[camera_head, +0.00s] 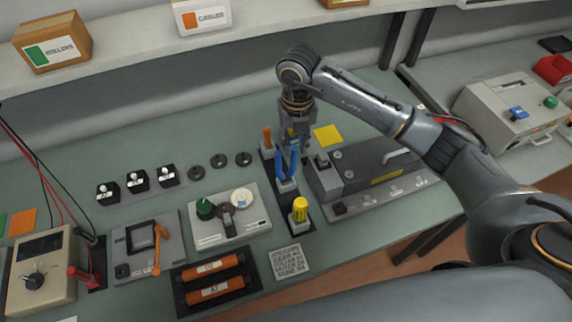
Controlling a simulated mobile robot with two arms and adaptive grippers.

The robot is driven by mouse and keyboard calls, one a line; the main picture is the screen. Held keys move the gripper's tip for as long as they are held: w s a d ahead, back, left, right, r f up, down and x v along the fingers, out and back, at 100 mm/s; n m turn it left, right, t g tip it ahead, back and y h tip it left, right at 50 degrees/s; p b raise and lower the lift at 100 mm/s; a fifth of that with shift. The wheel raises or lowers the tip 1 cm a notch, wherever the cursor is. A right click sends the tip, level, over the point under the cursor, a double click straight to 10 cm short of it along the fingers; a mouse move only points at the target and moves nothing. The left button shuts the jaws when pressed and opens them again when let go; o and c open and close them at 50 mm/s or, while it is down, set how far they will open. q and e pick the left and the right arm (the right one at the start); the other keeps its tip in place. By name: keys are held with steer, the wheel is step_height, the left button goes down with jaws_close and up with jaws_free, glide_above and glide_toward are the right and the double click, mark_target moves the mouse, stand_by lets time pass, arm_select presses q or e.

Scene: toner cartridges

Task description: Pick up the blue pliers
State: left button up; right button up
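The blue pliers (287,170) stand upright in a dark tool holder on the green worktop, with their two blue handles pointing up. My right gripper (296,138) points down at the upper end of the handles, slightly behind or above them. Its fingers are small, dark and partly overlap the pliers in this view. I cannot tell whether they touch the handles or how far apart they are. My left gripper is not in view.
An orange-handled tool (267,138) stands just behind the pliers and a yellow-capped tool (300,208) in front. A grey machine (362,168) sits close on the right. A grey panel with knobs (228,214) lies to the left. A shelf with boxes runs above.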

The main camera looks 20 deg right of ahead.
mark_target(293, 165)
steer(key=shift+f+p, duration=0.45)
steer(key=shift+f, duration=0.05)
step_height(293, 165, down, 4)
steer(key=shift+w+a+r+p, duration=0.1)
steer(key=shift+w+r+p, duration=0.05)
steer(key=shift+p, duration=0.85)
steer(key=shift+f, duration=0.45)
steer(key=shift+c, duration=0.2)
jaws_close()
steer(key=shift+w, duration=0.1)
